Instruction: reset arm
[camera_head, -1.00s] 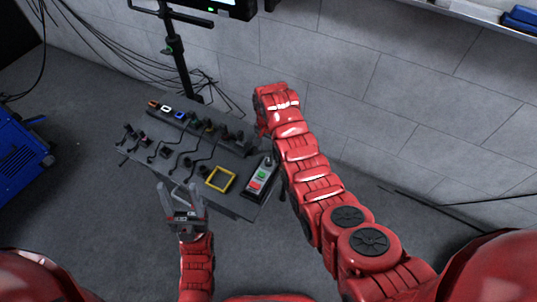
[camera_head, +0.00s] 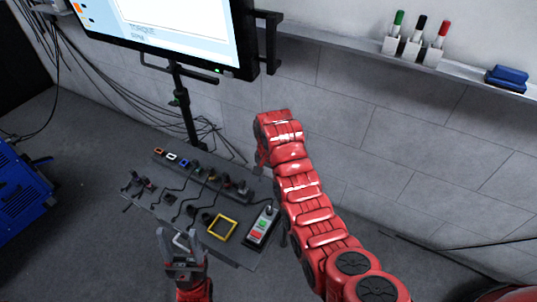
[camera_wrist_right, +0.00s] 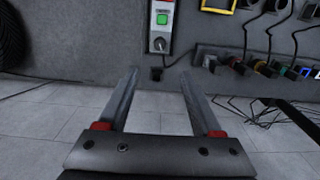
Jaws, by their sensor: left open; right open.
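My left gripper (camera_head: 184,250) is open and empty, in front of the near edge of a dark table in the head view. My right arm (camera_head: 305,200) stretches up past the table's right side, and its gripper is hidden there behind the arm. In the right wrist view my right gripper (camera_wrist_right: 160,98) is open, with nothing between its fingers. Beyond its fingertips is a switch box (camera_wrist_right: 160,25) with a green button and a knob. The same box (camera_head: 262,225) lies on the table's right part in the head view.
The dark table (camera_head: 228,253) holds a yellow square frame (camera_head: 222,228) and a row of plugs with cables (camera_head: 200,172). A monitor (camera_head: 170,35) stands behind it. Markers (camera_head: 417,45) and a blue eraser (camera_head: 507,76) sit on a wall ledge. A blue machine (camera_head: 20,190) is at left.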

